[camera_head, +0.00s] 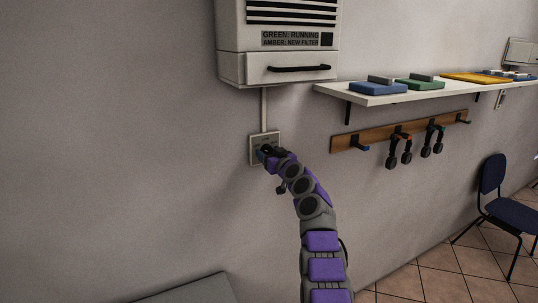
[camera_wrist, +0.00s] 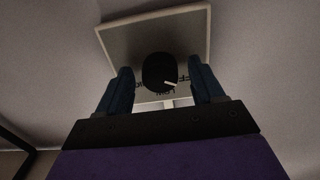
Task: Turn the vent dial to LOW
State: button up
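The white vent unit (camera_head: 240,60) hangs above the plate, joined by a thin conduit (camera_head: 264,108). A shelf (camera_head: 372,98) with coloured boxes and a hook rail (camera_head: 345,142) with headphones are to the right. A blue chair (camera_head: 491,176) stands at far right.

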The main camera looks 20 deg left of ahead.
jog(key=shift+d, duration=0.3)
jog(key=c, duration=0.4)
jog(key=shift+s+a, duration=0.1)
jog(key=c, duration=0.6)
jog(key=shift+m, duration=0.4)
jog(key=shift+f+m+b, duration=0.1)
jog(key=shift+m+b, duration=0.3)
jog(key=shift+m, duration=1.5)
jog(key=m, duration=0.7)
jog(key=shift+p, duration=0.35)
jog(key=shift+m, duration=0.3)
